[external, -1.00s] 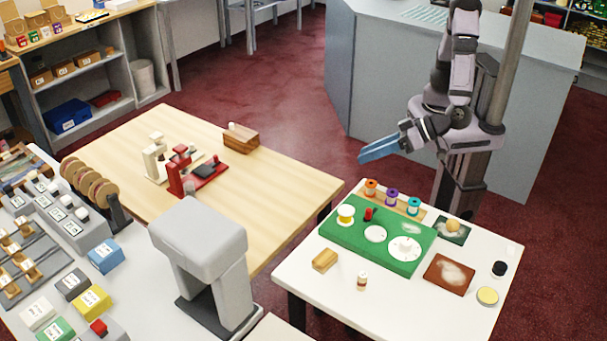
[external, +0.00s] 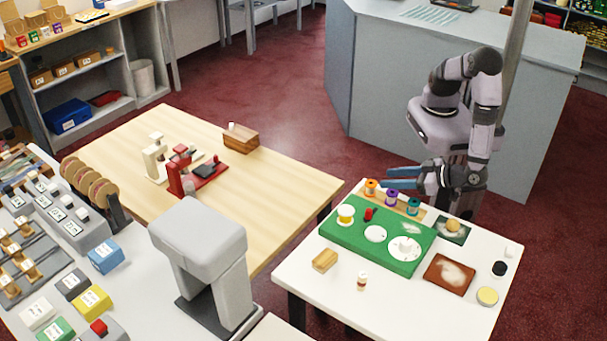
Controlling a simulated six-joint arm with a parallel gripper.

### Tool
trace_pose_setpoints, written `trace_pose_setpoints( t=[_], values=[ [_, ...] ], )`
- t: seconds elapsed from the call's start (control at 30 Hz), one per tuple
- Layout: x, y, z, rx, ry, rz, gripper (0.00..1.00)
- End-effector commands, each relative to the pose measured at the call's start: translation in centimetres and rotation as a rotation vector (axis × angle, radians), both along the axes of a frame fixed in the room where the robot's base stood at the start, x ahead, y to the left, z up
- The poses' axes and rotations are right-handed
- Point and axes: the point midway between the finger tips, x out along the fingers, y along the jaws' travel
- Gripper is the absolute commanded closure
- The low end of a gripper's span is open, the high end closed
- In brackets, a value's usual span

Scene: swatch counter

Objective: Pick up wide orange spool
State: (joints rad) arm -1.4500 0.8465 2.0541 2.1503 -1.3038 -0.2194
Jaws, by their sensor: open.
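The orange spool (external: 371,187) stands upright at the left end of a small wooden rack (external: 427,216) at the back of the right white table. A purple spool (external: 391,197) and a teal spool (external: 413,206) stand beside it in the same row. My gripper (external: 393,179) is open and empty, its blue fingers pointing left. In the picture it shows just above the purple spool and to the right of the orange one, without visible contact. I cannot tell its exact height or distance from the spools.
A green board (external: 346,237) with a yellow-white spool (external: 345,216), a red item (external: 369,214) and white discs lies in front of the rack. A wooden block (external: 325,260) and a small bottle (external: 362,281) stand nearer. The white table's front is mostly clear.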

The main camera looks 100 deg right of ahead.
Motion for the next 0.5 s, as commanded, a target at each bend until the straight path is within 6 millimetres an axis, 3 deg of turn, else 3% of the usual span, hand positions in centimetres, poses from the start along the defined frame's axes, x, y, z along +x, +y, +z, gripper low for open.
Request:
trace_pose_setpoints(
  t=[0.1, 0.5],
  values=[
    [0.0, 0.0, -1.1, -0.001, 0.000, 0.000, 0.60],
    [1.4, -1.0, -1.9, -0.001, 0.000, -0.002, 0.60]
  ],
)
